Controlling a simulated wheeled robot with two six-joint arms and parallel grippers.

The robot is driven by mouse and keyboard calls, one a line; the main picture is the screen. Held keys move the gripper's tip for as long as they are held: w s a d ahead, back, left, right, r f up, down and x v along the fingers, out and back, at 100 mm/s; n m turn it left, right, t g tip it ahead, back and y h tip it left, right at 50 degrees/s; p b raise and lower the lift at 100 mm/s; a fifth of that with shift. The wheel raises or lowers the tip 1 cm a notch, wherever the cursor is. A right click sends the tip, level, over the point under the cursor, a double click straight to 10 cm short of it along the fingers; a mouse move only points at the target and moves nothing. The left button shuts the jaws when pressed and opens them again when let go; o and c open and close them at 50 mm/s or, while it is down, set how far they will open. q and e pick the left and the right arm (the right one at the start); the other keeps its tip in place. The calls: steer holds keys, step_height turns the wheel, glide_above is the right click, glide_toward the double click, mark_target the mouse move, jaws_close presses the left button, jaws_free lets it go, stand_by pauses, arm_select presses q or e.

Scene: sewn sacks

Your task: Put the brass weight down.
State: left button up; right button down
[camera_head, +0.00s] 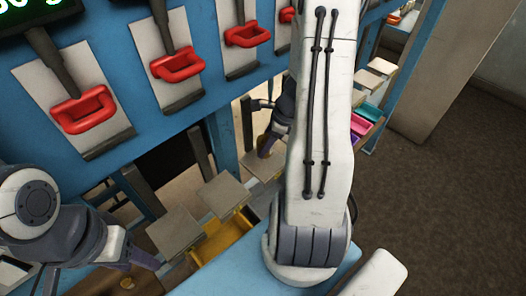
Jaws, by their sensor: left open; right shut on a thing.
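The brass weight (261,141) shows as a small golden-brown patch at my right gripper (267,147), in the middle of the view behind my raised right arm. The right gripper is shut on it, above a pale square plate (266,165). The gap between weight and plate is too small to judge. My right forearm hides much of what lies to the right of it. My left gripper (143,272) is open at the lower left, close to another pale square plate (174,232), with nothing visible held in it.
A blue frame (222,140) carries a row of red handles (84,109) on pale panels. A yellow tray (228,238) lies below the plates. Coloured bins (368,112) stand right of my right arm. A dark display (36,12) is at top left. Brown floor at right is clear.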

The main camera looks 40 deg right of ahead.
steer(key=shift+w+a+f, duration=0.2)
steer(key=shift+f, duration=0.25)
steer(key=shift+d+f+b, duration=0.1)
steer(key=shift+f+b, duration=0.3)
steer(key=shift+f, duration=1.2)
steer(key=shift+f, duration=0.15)
steer(key=shift+c, duration=0.6)
jaws_free()
steer(key=shift+s+r, duration=0.1)
steer(key=shift+r, duration=0.35)
steer(key=p+v, duration=0.1)
steer(key=v, duration=1)
steer(key=shift+s+p, duration=0.15)
steer(key=shift+p, duration=0.15)
